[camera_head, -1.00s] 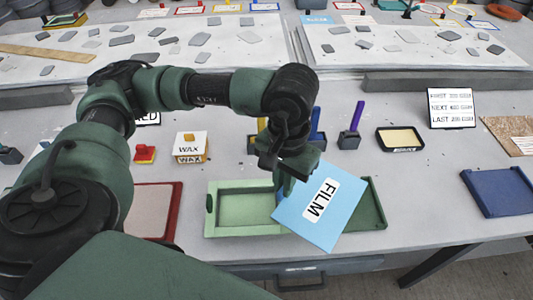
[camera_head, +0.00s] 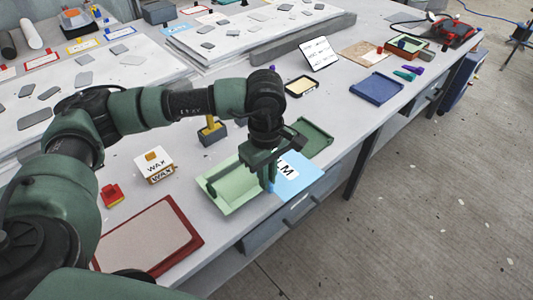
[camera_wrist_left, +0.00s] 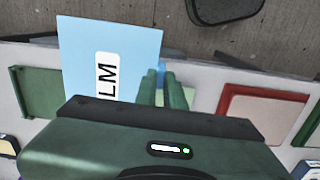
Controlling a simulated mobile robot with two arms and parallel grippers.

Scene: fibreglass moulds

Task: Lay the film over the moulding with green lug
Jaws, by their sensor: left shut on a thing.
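The film (camera_head: 291,181) is a light blue sheet with a white label, partly hidden by my left arm in the head view. My left gripper (camera_head: 268,180) is shut on its edge; the wrist view shows the film (camera_wrist_left: 130,45) left of the fingers (camera_wrist_left: 157,87). A light green moulding (camera_head: 213,183) with a recess lies left of and behind the gripper. A dark green moulding (camera_head: 318,139) lies to its right, with the film across its near side. The gap between film and mouldings cannot be judged. I cannot make out which moulding has a green lug. My right gripper is not in view.
A red-edged tray (camera_head: 150,236) lies at the front left and a blue tray (camera_head: 378,88) further right. A wax box (camera_head: 154,165), a red block (camera_head: 112,195) and a grey holder (camera_head: 212,134) stand behind. The table's front edge runs close below the film.

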